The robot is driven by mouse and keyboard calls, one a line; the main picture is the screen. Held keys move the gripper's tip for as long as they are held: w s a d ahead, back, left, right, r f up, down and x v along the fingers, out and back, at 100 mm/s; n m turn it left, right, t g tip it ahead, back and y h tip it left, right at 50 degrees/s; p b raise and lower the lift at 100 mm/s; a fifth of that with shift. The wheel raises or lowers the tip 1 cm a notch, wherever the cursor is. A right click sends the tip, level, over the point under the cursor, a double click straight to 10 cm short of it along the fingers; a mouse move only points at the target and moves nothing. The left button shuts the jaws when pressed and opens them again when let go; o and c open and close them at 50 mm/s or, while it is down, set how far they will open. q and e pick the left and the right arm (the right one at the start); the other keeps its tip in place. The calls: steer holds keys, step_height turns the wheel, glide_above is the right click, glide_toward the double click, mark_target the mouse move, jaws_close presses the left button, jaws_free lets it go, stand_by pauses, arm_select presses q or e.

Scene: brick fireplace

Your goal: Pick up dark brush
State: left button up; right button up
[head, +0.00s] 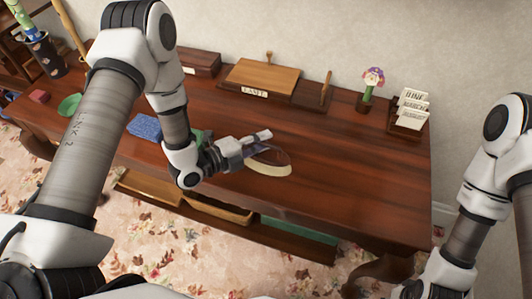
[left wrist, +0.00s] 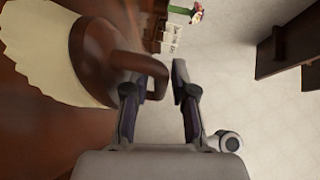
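The dark brush (head: 268,154) lies on the wooden desk (head: 350,190), near its front edge, with cream bristles along its front side. In the left wrist view the brush (left wrist: 95,50) shows a dark brown body and a raised handle. My left gripper (head: 265,137) is at the brush's back side. In the left wrist view its two fingers (left wrist: 155,85) are apart, with the handle's end between or just beyond the fingertips. I cannot tell whether a finger touches it. My right arm comes in at the right, but its gripper is not in view.
A wooden box with a sign (head: 258,80) stands behind the brush. A potted flower (head: 370,88) and a card holder (head: 410,112) stand at the back right. The desk right of the brush is clear.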

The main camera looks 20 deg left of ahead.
arm_select(q)
steer(key=shift+s+a, duration=0.1)
steer(key=shift+a, duration=0.05)
jaws_close()
